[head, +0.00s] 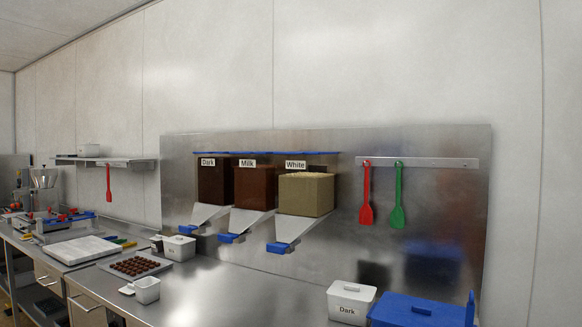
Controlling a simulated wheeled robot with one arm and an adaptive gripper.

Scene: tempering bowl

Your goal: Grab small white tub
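Several white containers show in the head view. A small open white tub (147,290) stands on the steel counter at the lower left, with a small white piece beside it on its left. A white tub with a small, unreadable label (180,247) stands further back by the wall panel. A lidded white tub labelled "Dark" (350,302) stands at the lower right. I cannot tell which one the task means. My gripper is not in view.
Dark, Milk and White dispensers (306,194) with chutes hang over the counter. A blue lidded box (420,312) stands at the right. The middle counter (240,290) is clear.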

